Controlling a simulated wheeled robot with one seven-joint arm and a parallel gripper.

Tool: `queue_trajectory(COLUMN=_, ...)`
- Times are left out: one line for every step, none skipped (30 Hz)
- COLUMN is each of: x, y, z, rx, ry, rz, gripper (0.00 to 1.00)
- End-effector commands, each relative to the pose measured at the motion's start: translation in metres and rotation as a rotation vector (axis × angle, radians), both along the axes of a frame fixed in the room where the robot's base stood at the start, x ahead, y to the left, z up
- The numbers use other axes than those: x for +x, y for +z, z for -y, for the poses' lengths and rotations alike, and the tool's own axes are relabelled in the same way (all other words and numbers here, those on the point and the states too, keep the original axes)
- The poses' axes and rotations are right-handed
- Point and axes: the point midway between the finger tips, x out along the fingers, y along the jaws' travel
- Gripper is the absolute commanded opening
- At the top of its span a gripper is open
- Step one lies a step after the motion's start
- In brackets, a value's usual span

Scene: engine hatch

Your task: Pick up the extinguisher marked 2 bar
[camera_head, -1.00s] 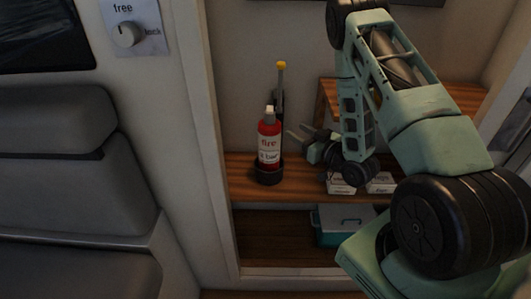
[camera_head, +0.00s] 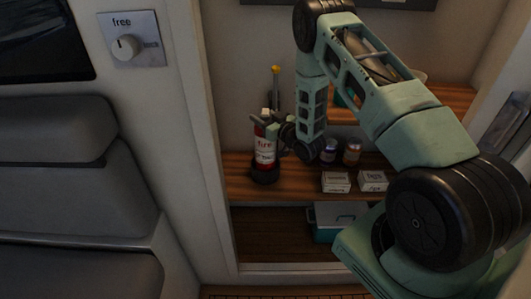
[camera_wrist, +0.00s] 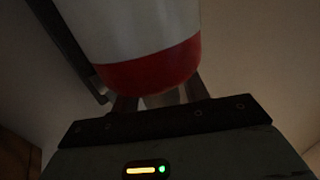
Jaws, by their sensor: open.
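A red extinguisher (camera_head: 265,154) with a white label stands upright in a dark base on the wooden shelf. The label shows "fire"; the marking below it is too small to read now. My gripper (camera_head: 268,131) is open at the extinguisher's upper part, coming from the right, with its fingers around or beside it; I cannot tell which. In the wrist view the extinguisher's white and red body (camera_wrist: 145,62) fills the top middle, right before my gripper (camera_wrist: 160,100). The fingertips are mostly hidden behind it.
A lever with a yellow knob (camera_head: 275,70) rises behind the extinguisher. Two jars (camera_head: 351,153) and two small white boxes (camera_head: 336,182) stand to the right on the shelf (camera_head: 240,186). A teal case (camera_head: 325,232) is below. A wall edge (camera_head: 204,150) is close on the left.

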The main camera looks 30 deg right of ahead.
Motion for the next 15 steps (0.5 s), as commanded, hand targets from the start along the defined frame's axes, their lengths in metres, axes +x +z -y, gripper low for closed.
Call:
queue_trajectory(x=0.0034, y=0.0004, z=-0.0008, rx=0.001, ry=0.0, rz=-0.001, gripper=0.45)
queue_trajectory(x=0.0047, y=0.0002, z=-0.0008, rx=0.001, ry=0.0, rz=-0.001, gripper=0.45)
queue_trajectory(x=0.0057, y=0.0001, z=-0.0008, rx=0.001, ry=-0.001, rz=0.0, gripper=0.45)
queue_trajectory(x=0.0061, y=-0.0001, z=-0.0008, rx=0.001, ry=-0.001, rz=0.0, gripper=0.45)
queue_trajectory(x=0.0061, y=-0.0002, z=-0.0008, rx=0.001, ry=-0.001, rz=0.0, gripper=0.45)
queue_trajectory(x=0.006, y=-0.0003, z=-0.0007, rx=0.001, ry=-0.001, rz=0.0, gripper=0.45)
queue_trajectory(x=0.0059, y=-0.0004, z=-0.0007, rx=0.001, ry=-0.001, rz=0.0, gripper=0.45)
queue_trajectory(x=0.0059, y=-0.0004, z=-0.0007, rx=0.001, ry=-0.001, rz=0.0, gripper=0.45)
queue_trajectory(x=0.0058, y=-0.0003, z=-0.0007, rx=0.001, ry=-0.001, rz=0.0, gripper=0.42)
queue_trajectory(x=0.0058, y=-0.0003, z=-0.0007, rx=0.001, ry=-0.001, rz=0.0, gripper=0.34)
queue_trajectory(x=0.0057, y=-0.0003, z=-0.0007, rx=0.001, ry=-0.001, rz=0.0, gripper=0.25)
queue_trajectory(x=0.0057, y=-0.0003, z=-0.0007, rx=0.001, ry=-0.001, rz=0.0, gripper=0.14)
queue_trajectory(x=0.0057, y=-0.0003, z=-0.0007, rx=0.001, ry=-0.001, rz=0.0, gripper=0.06)
queue_trajectory(x=0.0057, y=-0.0003, z=-0.0007, rx=0.001, ry=-0.001, rz=0.0, gripper=0.0)
queue_trajectory(x=0.0056, y=-0.0003, z=-0.0007, rx=0.001, ry=-0.001, rz=0.0, gripper=0.0)
